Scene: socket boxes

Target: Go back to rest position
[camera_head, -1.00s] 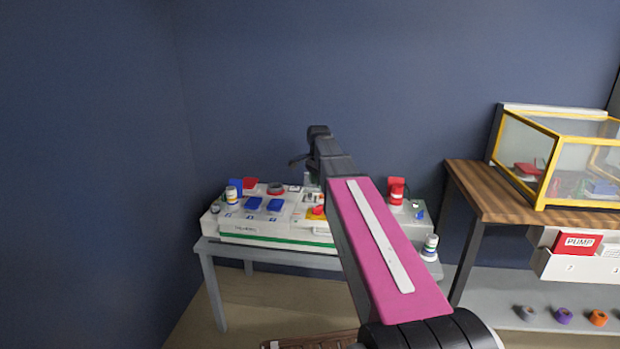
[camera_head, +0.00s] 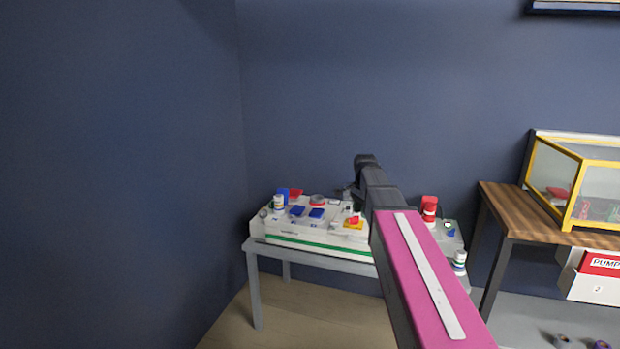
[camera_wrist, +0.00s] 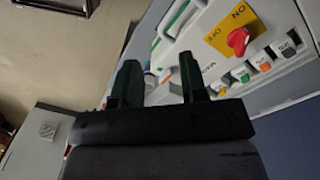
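My gripper (camera_wrist: 160,85) shows in the wrist view with its two dark fingers apart and nothing between them. In the head view my arm reaches out over the right part of a white socket box (camera_head: 330,242), and the gripper end is mostly hidden behind the arm. The wrist view shows the box's panel (camera_wrist: 205,25) beyond the fingers, with a red rotary switch (camera_wrist: 238,40) on a yellow ON/OFF plate (camera_wrist: 222,38) and a row of coloured buttons (camera_wrist: 243,76). The fingers appear apart from the panel.
The box stands on a grey table (camera_head: 256,285) near the wall corner. Blue covers (camera_head: 298,211), a red cup (camera_head: 429,207) and bottles (camera_head: 459,262) sit on or beside it. To the right is a wooden bench (camera_head: 510,215) with a yellow-framed glass case (camera_head: 572,180).

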